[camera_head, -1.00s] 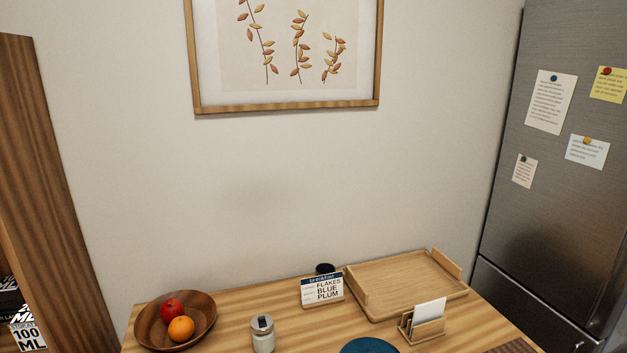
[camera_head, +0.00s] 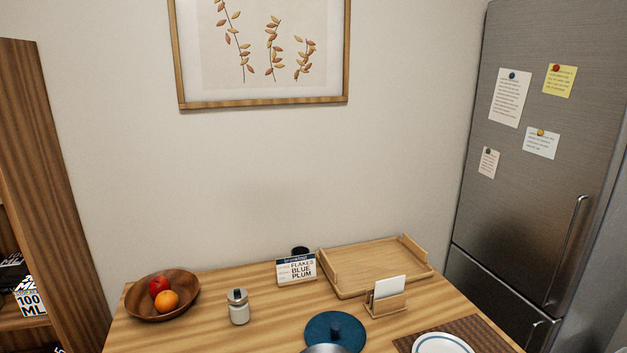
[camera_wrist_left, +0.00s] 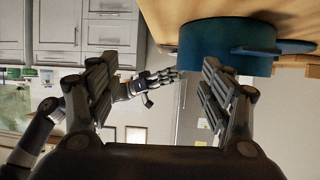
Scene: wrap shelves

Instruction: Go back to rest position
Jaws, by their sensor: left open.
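My left gripper (camera_wrist_left: 158,95) is open in the left wrist view, its two fingers wide apart with nothing held between them. A blue round object (camera_wrist_left: 225,48) with a flat disc beside it is close to the right finger, at the table edge; I cannot tell whether they touch. In the head view a blue round piece with a knob (camera_head: 335,329) lies at the front of the table. What seems to be my right arm's gripper (camera_wrist_left: 158,82) shows beyond the left fingers; its jaws are too small to judge. Neither gripper is clear in the head view.
The wooden table (camera_head: 215,335) holds a fruit bowl (camera_head: 135,308), a jar (camera_head: 238,308), a label card (camera_head: 296,270), a tray (camera_head: 375,268), a card holder (camera_head: 386,303) and a plate (camera_head: 442,344) on a mat. A shelf (camera_head: 45,180) stands left, a fridge (camera_head: 545,150) right.

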